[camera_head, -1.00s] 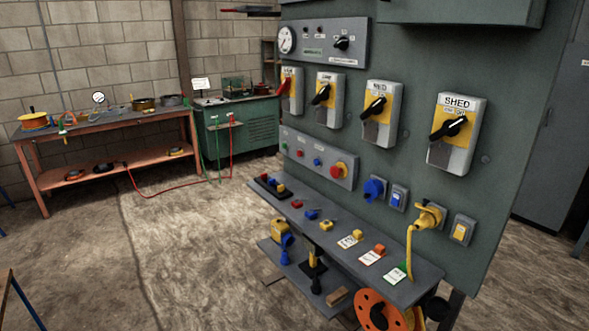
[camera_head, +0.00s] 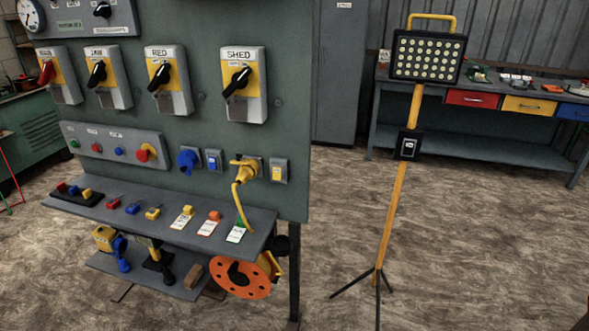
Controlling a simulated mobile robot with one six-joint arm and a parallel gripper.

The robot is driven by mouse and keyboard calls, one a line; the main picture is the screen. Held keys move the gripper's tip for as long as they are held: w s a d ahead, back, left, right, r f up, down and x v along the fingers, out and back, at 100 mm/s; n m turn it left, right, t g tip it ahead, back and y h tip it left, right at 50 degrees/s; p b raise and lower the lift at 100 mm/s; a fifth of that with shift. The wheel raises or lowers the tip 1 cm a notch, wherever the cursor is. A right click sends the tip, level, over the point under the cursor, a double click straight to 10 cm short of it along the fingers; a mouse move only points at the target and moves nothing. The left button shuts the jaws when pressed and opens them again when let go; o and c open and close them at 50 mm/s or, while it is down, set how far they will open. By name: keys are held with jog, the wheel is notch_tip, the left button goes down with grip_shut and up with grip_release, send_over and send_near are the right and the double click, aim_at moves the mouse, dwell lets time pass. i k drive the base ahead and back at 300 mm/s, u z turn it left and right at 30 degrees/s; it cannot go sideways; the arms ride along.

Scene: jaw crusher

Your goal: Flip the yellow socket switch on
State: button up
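The yellow socket switch (camera_head: 278,171) is a small grey box with a yellow rocker, low on the right part of the green panel (camera_head: 290,110). Whether the rocker is on or off is too small to tell. Just left of it is the yellow socket (camera_head: 244,170), with a yellow plug and cable hanging down over the shelf. Further left are a blue socket (camera_head: 188,160) and its blue switch (camera_head: 213,159). My gripper is not in view.
A grey shelf (camera_head: 262,235) with padlocks and tags juts out below the switches. An orange cable reel (camera_head: 240,279) hangs under it. A yellow work light on a tripod (camera_head: 398,190) stands right of the panel. The floor between is clear.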

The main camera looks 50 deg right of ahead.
aim_at(277, 171)
jog(key=u, duration=1.05)
jog(key=k, duration=0.1)
jog(key=z, duration=2.5)
jog(key=k, duration=0.9)
jog(key=u, duration=0.15)
jog(key=i, duration=0.75)
